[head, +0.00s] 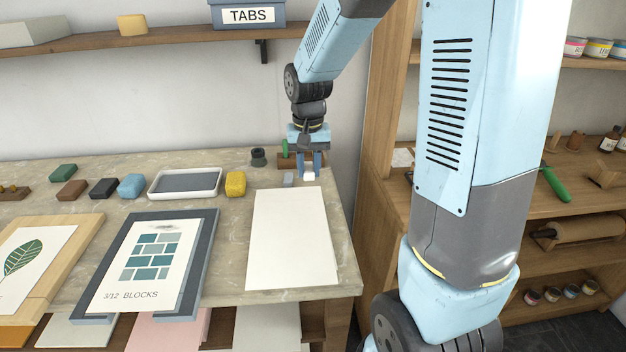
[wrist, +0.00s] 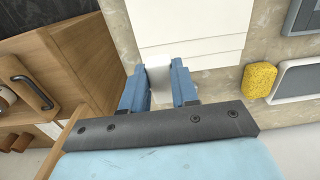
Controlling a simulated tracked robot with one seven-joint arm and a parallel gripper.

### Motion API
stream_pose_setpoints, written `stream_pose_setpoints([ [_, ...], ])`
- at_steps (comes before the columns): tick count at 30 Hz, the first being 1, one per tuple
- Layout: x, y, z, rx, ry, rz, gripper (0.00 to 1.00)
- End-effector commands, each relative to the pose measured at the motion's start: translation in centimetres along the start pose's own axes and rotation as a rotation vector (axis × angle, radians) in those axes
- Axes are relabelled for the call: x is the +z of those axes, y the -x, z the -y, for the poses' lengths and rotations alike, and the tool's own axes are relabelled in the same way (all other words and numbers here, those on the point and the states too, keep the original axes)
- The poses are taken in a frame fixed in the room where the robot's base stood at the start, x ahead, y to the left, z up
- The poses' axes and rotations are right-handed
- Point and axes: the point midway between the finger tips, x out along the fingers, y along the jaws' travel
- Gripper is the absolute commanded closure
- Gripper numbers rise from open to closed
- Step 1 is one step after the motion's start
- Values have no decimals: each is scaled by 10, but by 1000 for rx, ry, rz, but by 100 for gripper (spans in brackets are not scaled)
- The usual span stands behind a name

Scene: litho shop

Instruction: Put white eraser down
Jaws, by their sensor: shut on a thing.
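My gripper (head: 310,170) points down over the back right of the worktable (head: 225,225). It is shut on the white eraser (head: 309,177), a small white block low between the fingertips. In the wrist view the white eraser (wrist: 159,84) shows between the two blue fingers, close to the near edge of the white paper stack (wrist: 190,35). In the head view the eraser is just behind the far edge of the white paper stack (head: 292,240). I cannot tell whether it touches the tabletop.
A small grey block (head: 288,179) stands just left of my gripper. A yellow sponge (head: 236,184) and a shallow tray (head: 185,183) lie farther left. A wooden holder (head: 287,161) and a dark round pot (head: 258,157) stand behind. A wooden shelf unit (head: 379,120) rises at right.

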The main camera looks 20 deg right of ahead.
Motion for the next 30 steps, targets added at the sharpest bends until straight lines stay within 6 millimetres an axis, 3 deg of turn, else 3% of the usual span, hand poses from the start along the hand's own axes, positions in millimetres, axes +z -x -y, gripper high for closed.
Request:
stream_pose_setpoints([
  [13, -79, -36, -23, 1, -12, 3, 96],
  [21, -109, -73, -30, 0, -14, 3, 96],
  [30, -123, -90, -33, 1, -12, 0, 96],
])
